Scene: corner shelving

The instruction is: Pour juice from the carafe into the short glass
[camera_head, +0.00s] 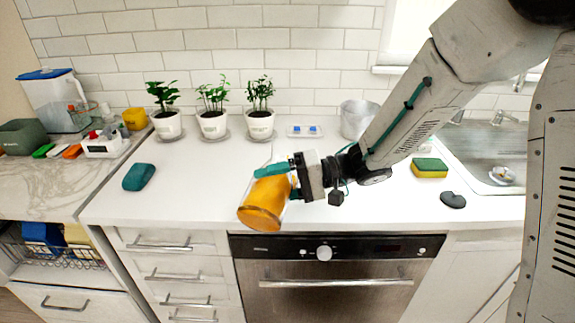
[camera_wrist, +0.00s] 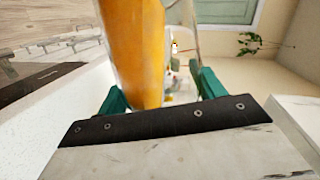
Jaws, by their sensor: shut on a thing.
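A clear carafe with orange juice (camera_head: 264,206) is held in my gripper (camera_head: 280,180) above the front edge of the white counter, over the oven. It leans, with its base toward the lower left. My gripper's teal fingers are shut around it. In the wrist view the carafe (camera_wrist: 138,50) stands between the fingers (camera_wrist: 160,95), with the juice on the left side and clear wall on the right. I cannot make out a short glass in either view; the carafe and my arm hide part of the counter.
Several potted plants (camera_head: 212,124) stand along the back wall. A metal bucket (camera_head: 355,120) is behind my arm. A yellow-green sponge (camera_head: 429,168) and a dark flat piece (camera_head: 453,200) lie near the sink (camera_head: 490,150). A teal block (camera_head: 139,177) lies left. The middle left counter is clear.

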